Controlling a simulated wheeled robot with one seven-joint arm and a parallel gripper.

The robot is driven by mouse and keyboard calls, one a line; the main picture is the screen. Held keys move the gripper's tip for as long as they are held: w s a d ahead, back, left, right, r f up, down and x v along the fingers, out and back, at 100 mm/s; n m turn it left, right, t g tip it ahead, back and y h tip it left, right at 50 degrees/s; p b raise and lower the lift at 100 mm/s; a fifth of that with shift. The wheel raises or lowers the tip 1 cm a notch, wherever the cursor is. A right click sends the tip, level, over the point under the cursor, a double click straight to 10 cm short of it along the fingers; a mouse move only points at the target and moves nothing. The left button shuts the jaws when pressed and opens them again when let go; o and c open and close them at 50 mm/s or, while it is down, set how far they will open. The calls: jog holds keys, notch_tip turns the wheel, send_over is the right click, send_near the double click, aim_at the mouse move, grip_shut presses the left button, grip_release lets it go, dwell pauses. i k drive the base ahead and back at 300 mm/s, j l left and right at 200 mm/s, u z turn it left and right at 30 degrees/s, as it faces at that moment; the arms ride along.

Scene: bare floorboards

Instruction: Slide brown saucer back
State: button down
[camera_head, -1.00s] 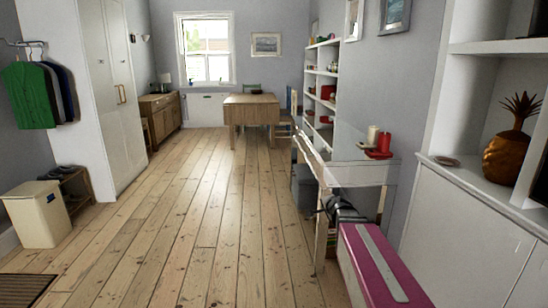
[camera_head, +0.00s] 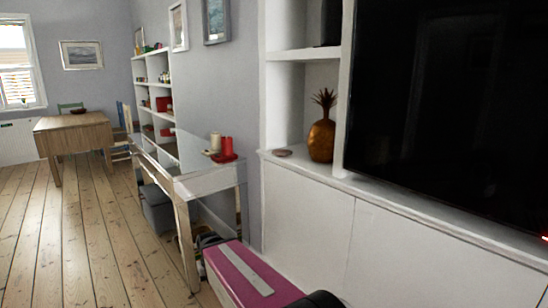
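A small brown saucer (camera_head: 283,153) lies flat on the white cabinet ledge, in the open niche left of the television. It is near the ledge's front left corner. A brown pineapple-shaped ornament (camera_head: 321,140) stands just right of it, apart from it. The saucer looks empty, though it is small in the view. My gripper is not in view.
A large black television (camera_head: 450,120) stands on the white cabinet (camera_head: 310,215). A pink-topped box (camera_head: 250,275) is on the floor in front. A narrow table (camera_head: 212,182) holds red and cream candles. Floorboards at the left are clear. A black rounded shape shows at the bottom edge.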

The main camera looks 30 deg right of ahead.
aim_at(280, 153)
jog(key=z, duration=1.05)
